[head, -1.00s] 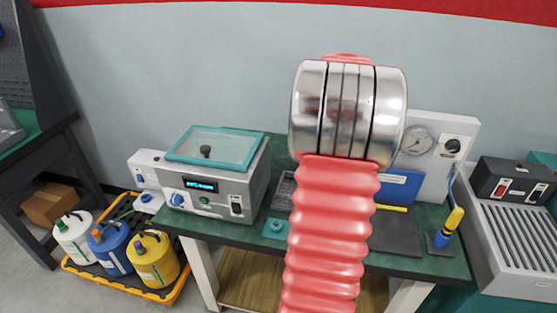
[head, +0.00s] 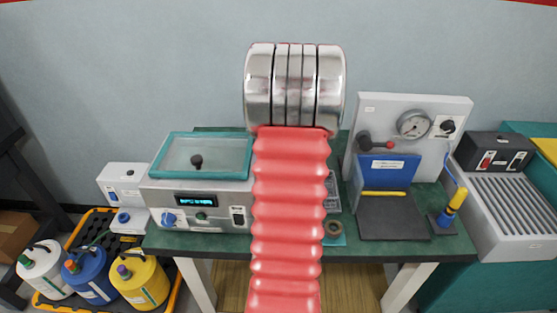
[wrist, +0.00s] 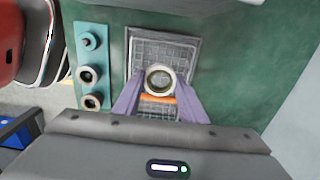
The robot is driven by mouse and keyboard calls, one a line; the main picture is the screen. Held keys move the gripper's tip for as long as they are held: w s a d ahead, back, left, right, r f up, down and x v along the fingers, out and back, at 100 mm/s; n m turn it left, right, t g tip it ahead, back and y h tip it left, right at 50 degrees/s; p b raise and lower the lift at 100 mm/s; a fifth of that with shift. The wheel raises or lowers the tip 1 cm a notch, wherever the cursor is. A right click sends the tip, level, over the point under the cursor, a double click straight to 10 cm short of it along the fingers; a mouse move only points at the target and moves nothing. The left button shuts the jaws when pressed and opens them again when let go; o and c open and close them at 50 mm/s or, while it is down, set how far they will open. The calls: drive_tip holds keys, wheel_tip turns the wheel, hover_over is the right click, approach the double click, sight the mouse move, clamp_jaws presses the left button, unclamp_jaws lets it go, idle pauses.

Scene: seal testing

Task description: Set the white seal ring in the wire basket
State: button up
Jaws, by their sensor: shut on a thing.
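The white seal ring (wrist: 160,67) is between the two purple fingers of my gripper (wrist: 160,82) in the wrist view. The fingers are shut on it from left and right. The grey wire basket (wrist: 165,49) lies beneath the ring in that view, and the ring overlaps its middle. I cannot tell how high the ring is above the basket floor. In the head view my arm hides the gripper and ring, and only a right strip of the basket (head: 332,190) shows.
A teal holder (wrist: 91,57) with a peg and two rings stands left of the basket in the wrist view. In the head view, a lidded tester (head: 195,190) stands left of my arm, and a gauge panel (head: 410,110) and blue block (head: 388,170) stand right.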

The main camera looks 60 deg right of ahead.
drive_tip(key=shift+w+a, duration=0.1)
drive_tip(key=shift+w, duration=0.2)
drive_tip(key=shift+f, duration=0.1)
drive_tip(key=shift+f, duration=2)
drive_tip(key=shift+f, duration=0.1)
drive_tip(key=shift+f, duration=1.55)
drive_tip(key=shift+f, duration=0.6)
idle(0.4)
drive_tip(key=o, duration=1.2)
drive_tip(key=shift+c, duration=0.2)
